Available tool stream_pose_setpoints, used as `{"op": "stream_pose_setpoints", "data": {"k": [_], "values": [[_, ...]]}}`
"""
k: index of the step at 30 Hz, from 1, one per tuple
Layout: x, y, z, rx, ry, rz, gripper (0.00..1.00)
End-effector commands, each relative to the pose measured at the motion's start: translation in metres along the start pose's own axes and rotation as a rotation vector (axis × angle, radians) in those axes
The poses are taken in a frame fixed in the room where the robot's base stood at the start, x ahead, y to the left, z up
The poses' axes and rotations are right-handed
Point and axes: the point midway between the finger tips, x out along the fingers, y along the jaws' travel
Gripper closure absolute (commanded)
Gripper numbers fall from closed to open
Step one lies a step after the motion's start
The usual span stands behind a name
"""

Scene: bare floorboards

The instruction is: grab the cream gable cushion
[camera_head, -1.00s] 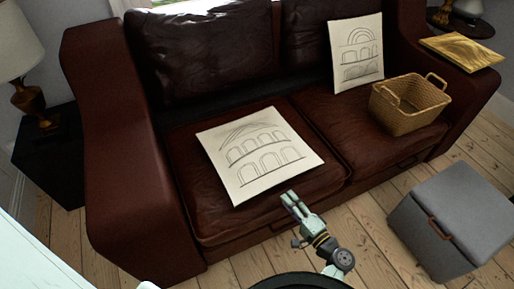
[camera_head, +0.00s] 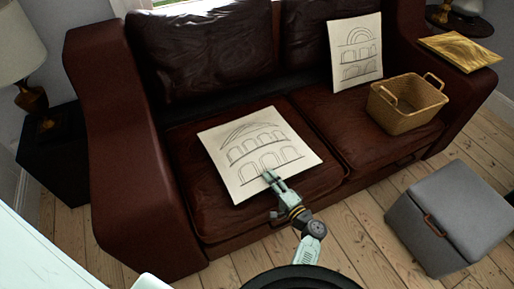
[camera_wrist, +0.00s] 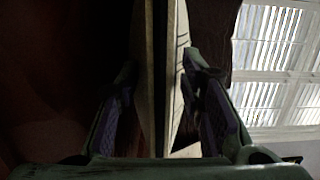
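The cream gable cushion (camera_head: 240,140), with a line drawing of a gable over rows of arches, lies on the left seat of the dark red leather sofa. My gripper (camera_head: 269,177) is at its front edge, toward the right corner. In the wrist view, the edge of the cushion (camera_wrist: 174,70) stands between the two fingers of my gripper (camera_wrist: 163,105), one finger on each side. The fingers are apart; whether the pads touch the cushion is hard to tell. The cushion's underside is hidden in the head view.
A second cream cushion (camera_head: 355,50) with a round arch leans on the sofa's right backrest. A wicker basket (camera_head: 405,115) sits on the right seat. A grey storage box (camera_head: 450,220) stands on the floorboards at right. A gold cushion or cloth (camera_head: 458,50) lies on the right armrest.

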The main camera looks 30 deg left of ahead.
Motion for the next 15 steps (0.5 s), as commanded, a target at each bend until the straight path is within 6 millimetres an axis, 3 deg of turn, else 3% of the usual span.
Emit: {"op": "stream_pose_setpoints", "data": {"k": [2, 15], "values": [[-0.0003, 0.0002, 0.0000, 0.000, 0.000, 0.000, 0.65], [-0.0006, 0.0001, -0.0001, 0.000, 0.000, 0.000, 0.94]]}}
